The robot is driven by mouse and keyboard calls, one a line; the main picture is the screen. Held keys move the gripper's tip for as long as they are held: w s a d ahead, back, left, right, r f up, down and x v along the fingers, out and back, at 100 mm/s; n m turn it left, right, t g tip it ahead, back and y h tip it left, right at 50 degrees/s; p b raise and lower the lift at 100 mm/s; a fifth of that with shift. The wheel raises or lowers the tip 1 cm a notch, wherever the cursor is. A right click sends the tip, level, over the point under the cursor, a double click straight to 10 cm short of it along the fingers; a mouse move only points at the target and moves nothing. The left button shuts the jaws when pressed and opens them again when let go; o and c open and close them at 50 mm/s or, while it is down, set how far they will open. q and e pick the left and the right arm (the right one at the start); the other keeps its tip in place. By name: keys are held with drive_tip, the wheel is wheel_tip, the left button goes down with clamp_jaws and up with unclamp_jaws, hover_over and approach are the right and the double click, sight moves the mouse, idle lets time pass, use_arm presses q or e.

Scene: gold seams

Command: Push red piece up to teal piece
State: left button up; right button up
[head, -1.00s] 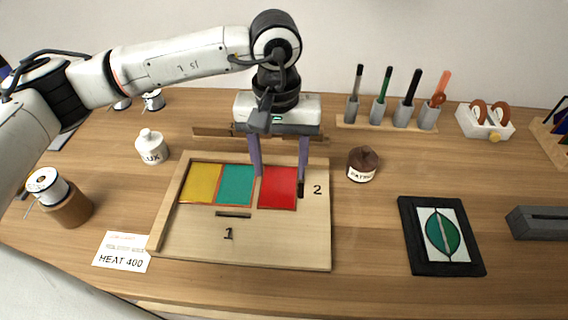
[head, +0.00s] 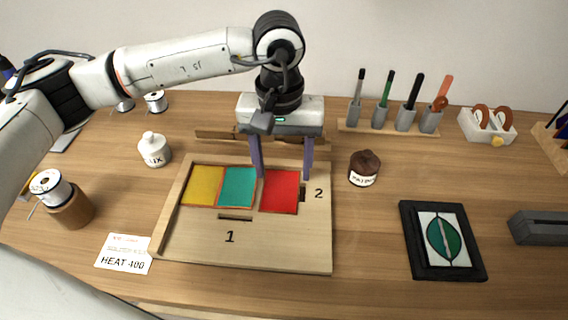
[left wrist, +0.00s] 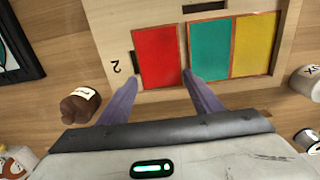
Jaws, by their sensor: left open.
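The red piece (head: 280,192) lies flat on the wooden board (head: 285,243), to the right of the teal piece (head: 237,187), with a narrow strip of board between them. A yellow piece (head: 202,185) lies left of the teal one. My left gripper (head: 283,176) is open, pointing down over the board's far part, its fingers either side of the red piece's far end. In the left wrist view, the red piece (left wrist: 158,56), teal piece (left wrist: 209,48) and yellow piece (left wrist: 254,43) lie beyond the open fingers (left wrist: 155,93). My right gripper is not in view.
Raised wooden strips edge the board's left and far sides. A brown bottle (head: 364,168) stands right, a white flux jar (head: 154,150) left.

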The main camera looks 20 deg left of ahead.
sight(279, 177)
use_arm(q)
wheel_tip(279, 177, up, 7)
drive_tip(key=p, duration=0.3)
drive_tip(key=shift+a+r, duration=0.15)
drive_tip(key=shift+r, duration=0.05)
